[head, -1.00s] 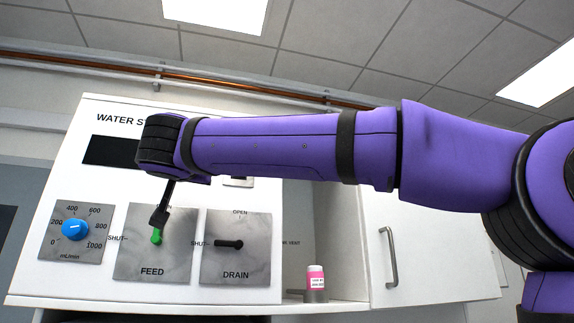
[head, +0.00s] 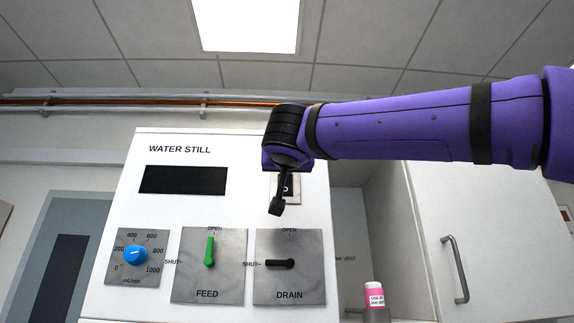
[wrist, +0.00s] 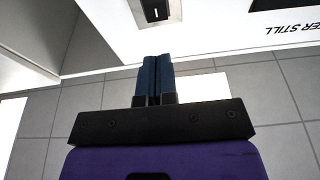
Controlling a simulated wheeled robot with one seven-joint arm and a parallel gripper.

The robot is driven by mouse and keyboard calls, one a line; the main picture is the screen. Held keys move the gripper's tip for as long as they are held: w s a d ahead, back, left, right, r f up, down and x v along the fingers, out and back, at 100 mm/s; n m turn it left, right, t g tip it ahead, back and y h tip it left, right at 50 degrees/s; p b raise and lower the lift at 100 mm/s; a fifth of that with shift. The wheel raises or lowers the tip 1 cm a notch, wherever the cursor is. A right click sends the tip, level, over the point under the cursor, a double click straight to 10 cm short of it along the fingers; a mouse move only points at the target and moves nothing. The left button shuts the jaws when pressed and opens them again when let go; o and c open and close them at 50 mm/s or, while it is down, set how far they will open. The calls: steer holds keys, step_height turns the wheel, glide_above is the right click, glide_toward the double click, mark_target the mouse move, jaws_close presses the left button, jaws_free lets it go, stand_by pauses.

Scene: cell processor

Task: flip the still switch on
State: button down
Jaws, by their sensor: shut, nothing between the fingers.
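The still switch (head: 296,188) is a black rocker on a pale plate at the upper right of the white water still (head: 235,215). My wrist partly hides it in the head view. In the wrist view the switch (wrist: 155,10) shows at the top edge, with a white mark on its black face. My gripper (head: 276,207) is shut and empty, pointing down in front of the panel, just below the switch and above the drain plate. In the wrist view its fingers (wrist: 157,62) are together, apart from the switch and in line with it.
The green feed lever (head: 209,251) points up to OPEN. The black drain lever (head: 281,264) points left to SHUT. A blue flow knob (head: 136,254) is at the left, below a dark display (head: 183,180). A pink-labelled bottle (head: 375,296) stands right of the still, near a cabinet handle (head: 455,270).

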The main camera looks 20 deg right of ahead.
steer(key=x, duration=1.1)
